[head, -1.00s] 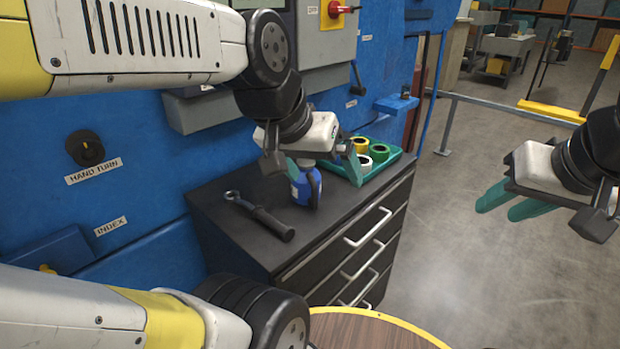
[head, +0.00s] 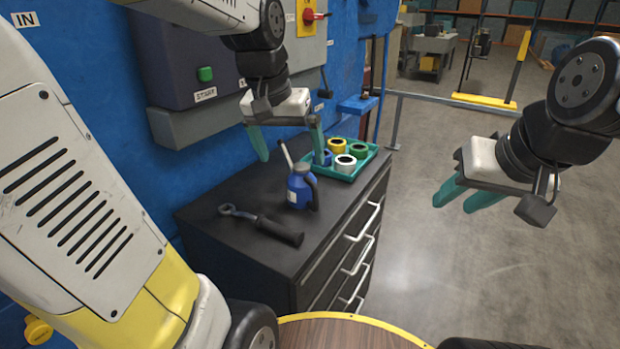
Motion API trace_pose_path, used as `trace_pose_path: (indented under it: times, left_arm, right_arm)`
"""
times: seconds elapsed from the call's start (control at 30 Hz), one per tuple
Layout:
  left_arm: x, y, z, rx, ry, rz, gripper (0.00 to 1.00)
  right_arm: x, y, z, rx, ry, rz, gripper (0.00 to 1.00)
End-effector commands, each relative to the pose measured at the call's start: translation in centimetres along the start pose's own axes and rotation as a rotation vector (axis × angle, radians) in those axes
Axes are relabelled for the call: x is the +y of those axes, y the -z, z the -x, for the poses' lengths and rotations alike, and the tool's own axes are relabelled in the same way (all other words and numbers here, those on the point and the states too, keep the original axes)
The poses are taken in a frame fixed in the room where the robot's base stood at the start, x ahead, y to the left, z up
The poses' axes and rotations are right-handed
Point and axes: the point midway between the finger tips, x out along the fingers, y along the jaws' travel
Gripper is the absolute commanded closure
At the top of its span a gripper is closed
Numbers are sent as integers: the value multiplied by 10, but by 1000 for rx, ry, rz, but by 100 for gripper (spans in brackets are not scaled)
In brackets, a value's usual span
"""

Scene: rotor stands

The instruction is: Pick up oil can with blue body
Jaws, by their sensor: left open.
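The oil can with the blue body (head: 298,190) stands upright on the dark top of the drawer cabinet (head: 235,245). Its grey spout points up and to the left, and a dark handle is on its right side. My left gripper (head: 292,150) is open and empty, with its green fingers spread just above and behind the can. I cannot tell whether a finger touches the spout. My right gripper (head: 466,200) is off to the right over the open floor, away from the cabinet. Its two green fingers are apart with nothing between them.
A wrench with a black grip (head: 265,226) lies in front of the can. A green tray (head: 363,167) with several coloured tape rolls stands behind it to the right. The blue wall panel with a grey box (head: 185,130) borders the cabinet on the left.

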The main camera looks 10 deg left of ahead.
Motion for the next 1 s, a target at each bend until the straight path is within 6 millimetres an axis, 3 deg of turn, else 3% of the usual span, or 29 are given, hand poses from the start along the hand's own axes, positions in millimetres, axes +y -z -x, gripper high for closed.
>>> trace_pose_path:
  times: [0.17,0.3,0.5,0.67,1.0]
  left_arm:
    - [-8,38,-29,-98,25,-5,3]
    - [-18,72,-67,-196,51,-10,3]
    - [-27,100,-112,-294,75,-13,3]
    - [-30,106,-128,-323,81,-13,3]
    - [-34,95,-163,-325,82,-13,3]
  right_arm:
    - [0,0,0,0,0,0,62]
    - [0,0,0,0,0,0,62]
    - [0,0,0,0,0,0,62]
    - [0,0,0,0,0,0,62]
    - [0,0,0,0,0,0,62]
